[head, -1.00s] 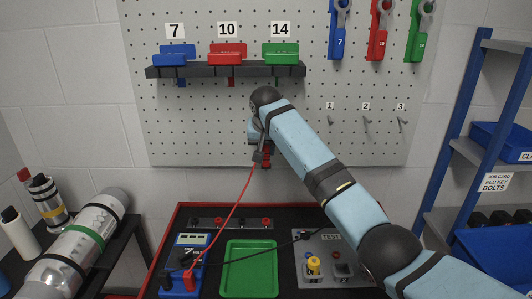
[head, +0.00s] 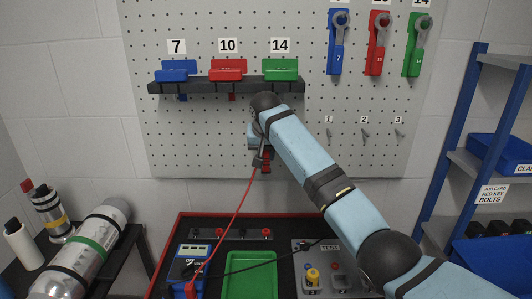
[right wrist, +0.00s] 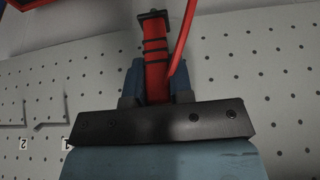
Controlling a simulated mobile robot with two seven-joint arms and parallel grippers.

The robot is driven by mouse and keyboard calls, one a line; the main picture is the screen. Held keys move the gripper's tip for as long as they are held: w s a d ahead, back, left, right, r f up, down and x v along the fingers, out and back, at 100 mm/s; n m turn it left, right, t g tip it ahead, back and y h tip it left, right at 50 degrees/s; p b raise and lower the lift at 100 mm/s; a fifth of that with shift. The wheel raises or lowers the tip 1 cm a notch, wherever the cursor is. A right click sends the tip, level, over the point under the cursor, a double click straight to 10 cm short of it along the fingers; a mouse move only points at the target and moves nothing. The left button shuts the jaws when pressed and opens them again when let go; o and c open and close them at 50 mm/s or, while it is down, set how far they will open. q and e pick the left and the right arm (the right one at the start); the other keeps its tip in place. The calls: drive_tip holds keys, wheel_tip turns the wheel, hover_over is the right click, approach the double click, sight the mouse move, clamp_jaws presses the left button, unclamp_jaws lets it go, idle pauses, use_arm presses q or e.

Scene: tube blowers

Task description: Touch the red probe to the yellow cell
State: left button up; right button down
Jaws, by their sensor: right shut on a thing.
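The red probe (right wrist: 155,45) is held between the fingers of my right gripper (right wrist: 157,80) in the right wrist view. In the head view the right gripper (head: 262,148) is in front of the pegboard, and the red probe (head: 266,160) shows just under it. A red lead (head: 239,215) runs from it down to the blue meter (head: 193,257). The yellow cell (head: 313,276) stands on the grey TEST panel (head: 302,245) at the lower right of the bench, well below the gripper and apart from the probe. My left gripper is not in view.
A green tray (head: 250,258) lies between the meter and the TEST panel. A black lead (head: 262,264) crosses over it. A dark shelf (head: 226,86) with coloured bins is on the pegboard. A blue rack (head: 467,130) stands at right, and a cylinder (head: 85,252) lies at left.

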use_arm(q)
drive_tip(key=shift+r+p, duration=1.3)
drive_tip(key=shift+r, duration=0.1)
use_arm(e)
drive_tip(key=shift+r, duration=1.4)
